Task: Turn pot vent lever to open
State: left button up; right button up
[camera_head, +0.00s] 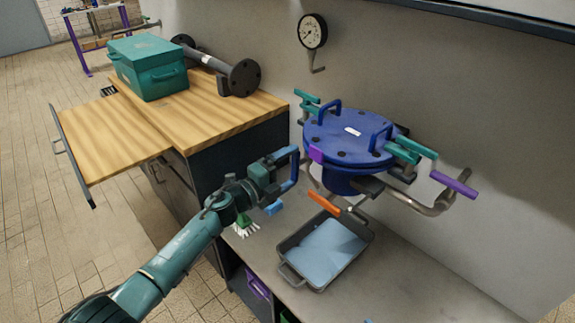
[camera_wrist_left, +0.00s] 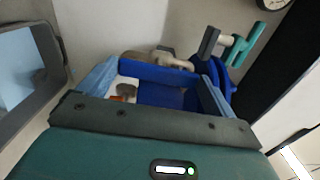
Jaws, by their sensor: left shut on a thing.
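The blue pot (camera_head: 345,148), with a round bolted lid and two blue lid handles, stands on the bench against the wall. My left gripper (camera_head: 296,166) is at the pot's near left side, just left of the purple tab (camera_head: 316,155) on its rim. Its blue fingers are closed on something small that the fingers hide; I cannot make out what. In the left wrist view the blue pot (camera_wrist_left: 162,96) shows beyond the fingers. An orange handle (camera_head: 323,203) and a purple handle (camera_head: 453,184) stick out from the pot's fittings. I cannot tell which is the vent lever. My right gripper is out of view.
A grey tray (camera_head: 366,234) with a light blue bottom sits on the bench before the pot. A white-bristled brush (camera_head: 245,229) lies left of it. A gauge (camera_head: 312,31) hangs on the wall. A teal box (camera_head: 148,66) stands on the wooden top at left.

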pick_arm(q)
jog(key=shift+n, duration=0.4)
jog(key=o, duration=0.7)
jog(key=shift+s+a, duration=0.1)
jog(key=shift+s+a, duration=0.2)
jog(key=shift+a, duration=0.05)
jog(key=v, duration=1.2)
jog(key=shift+s+p, duration=0.15)
jog(key=shift+p, duration=0.3)
